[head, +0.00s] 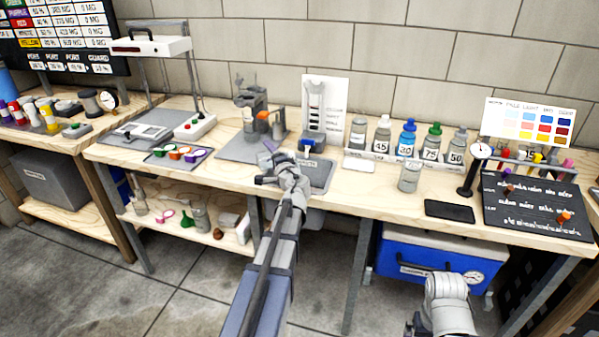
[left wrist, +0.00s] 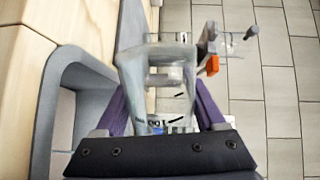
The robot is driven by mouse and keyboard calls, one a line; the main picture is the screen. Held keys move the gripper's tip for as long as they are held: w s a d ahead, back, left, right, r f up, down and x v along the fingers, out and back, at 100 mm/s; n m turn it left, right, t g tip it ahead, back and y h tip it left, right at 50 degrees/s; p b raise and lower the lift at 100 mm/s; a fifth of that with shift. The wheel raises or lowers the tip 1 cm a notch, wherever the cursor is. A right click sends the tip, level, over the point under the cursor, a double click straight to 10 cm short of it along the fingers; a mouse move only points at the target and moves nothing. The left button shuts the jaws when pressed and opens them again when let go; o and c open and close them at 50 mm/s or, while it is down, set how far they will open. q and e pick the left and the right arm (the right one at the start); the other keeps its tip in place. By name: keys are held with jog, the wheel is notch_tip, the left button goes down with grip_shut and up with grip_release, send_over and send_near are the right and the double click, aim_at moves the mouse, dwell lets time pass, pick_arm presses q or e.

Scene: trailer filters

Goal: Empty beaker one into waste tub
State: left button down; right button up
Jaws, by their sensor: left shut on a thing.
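My left gripper (head: 268,160) is over the bench, beside the grey tray-like tub. It is shut on a clear, greyish beaker. In the left wrist view the beaker (left wrist: 158,68) sits between the purple fingers, with dark marks on its wall. In the head view the beaker is hard to make out behind the gripper. The labelled grey tub (head: 322,180) is at the bench's front edge; I cannot read its label. A grey rounded rim, perhaps the same tub (left wrist: 52,105), shows at left in the wrist view. My right gripper is out of view; only part of that arm shows.
A stand with an orange clamp (head: 264,115) is behind the left gripper. A row of capped bottles (head: 408,138) and a glass jar (head: 410,177) stand to the right. A dial gauge (head: 476,165) and dark board (head: 535,205) are farther right.

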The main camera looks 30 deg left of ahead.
aim_at(283, 147)
pick_arm(q)
jog(key=shift+w+d+f+m+b, duration=0.15)
jog(key=shift+m+b, duration=0.1)
jog(key=shift+m, duration=0.3)
jog(key=shift+w+d+f+m+b, duration=0.1)
jog(key=shift+f+m+b, duration=0.1)
jog(key=shift+m, duration=0.35)
dwell(1.0)
jog(key=shift+w+d+r+m+y+p, duration=0.15)
jog(key=shift+w+r+m+p, duration=0.15)
jog(key=shift+m, duration=0.25)
jog(key=shift+w+d+r+m+y+p, duration=0.1)
jog(key=shift+r+m+p, duration=0.05)
jog(key=shift+r+m, duration=0.3)
jog(key=shift+w+d+r+m+y+p, duration=0.15)
jog(key=shift+r+m+p, duration=0.1)
jog(key=shift+m, duration=0.35)
dwell(1.1)
jog(key=shift+w+d+r+m+p, duration=0.2)
jog(key=shift+w+d+r+m, duration=0.15)
jog(key=shift+m, duration=0.5)
jog(key=shift+w+d+r+m+p, duration=0.2)
jog(key=shift+w+r+m, duration=0.2)
jog(key=shift+m, duration=0.45)
dwell(1.5)
